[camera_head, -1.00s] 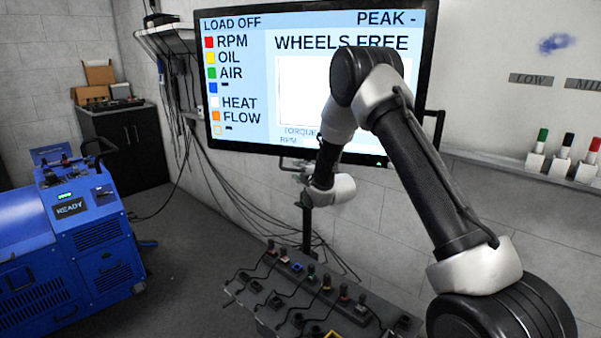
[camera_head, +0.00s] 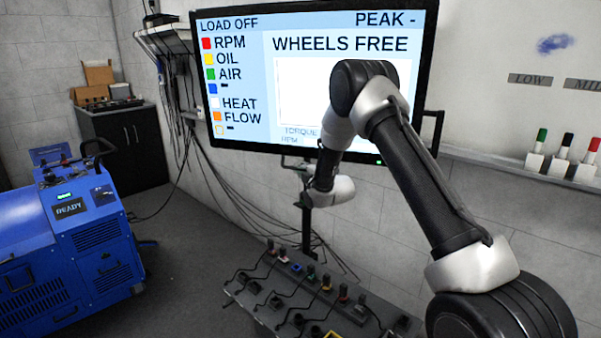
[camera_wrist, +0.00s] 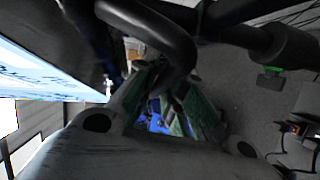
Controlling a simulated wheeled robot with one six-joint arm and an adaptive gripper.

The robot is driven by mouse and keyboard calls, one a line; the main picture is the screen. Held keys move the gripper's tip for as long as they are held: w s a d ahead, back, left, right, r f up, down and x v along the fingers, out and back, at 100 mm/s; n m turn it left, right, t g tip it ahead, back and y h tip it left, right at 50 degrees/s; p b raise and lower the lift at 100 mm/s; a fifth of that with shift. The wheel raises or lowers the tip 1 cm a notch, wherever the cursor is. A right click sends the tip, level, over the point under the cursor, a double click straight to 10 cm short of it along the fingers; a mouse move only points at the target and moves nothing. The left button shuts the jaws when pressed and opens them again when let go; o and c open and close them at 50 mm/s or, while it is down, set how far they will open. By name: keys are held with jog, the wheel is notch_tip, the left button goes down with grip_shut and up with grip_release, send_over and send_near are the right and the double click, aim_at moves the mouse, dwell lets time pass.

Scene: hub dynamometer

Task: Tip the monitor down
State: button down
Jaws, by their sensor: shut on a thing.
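The monitor (camera_head: 237,138) is a large dark-framed screen in the upper middle of the head view, showing "WHEELS FREE" and "LOAD OFF". It leans with its top slightly towards me. A dark handle (camera_head: 292,160) hangs under its lower edge. My gripper (camera_head: 303,169) is at this handle, partly hidden by my wrist. In the wrist view my gripper (camera_wrist: 172,92) is shut around the dark curved handle bar (camera_wrist: 180,48); the exact contact is dim. The bright screen (camera_wrist: 45,80) lies at the left there. My arm covers the screen's lower right part.
A control bench (camera_head: 262,312) with several switches and cables stands below the monitor. A blue machine (camera_head: 95,235) stands at the left, with a dark cabinet (camera_head: 125,145) behind it. Grey floor lies between.

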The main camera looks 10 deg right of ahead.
jog(key=shift+w+d, duration=0.1)
jog(key=c, duration=1.5)
grip_release()
jog(key=v, duration=1.2)
jog(key=shift+f, duration=0.1)
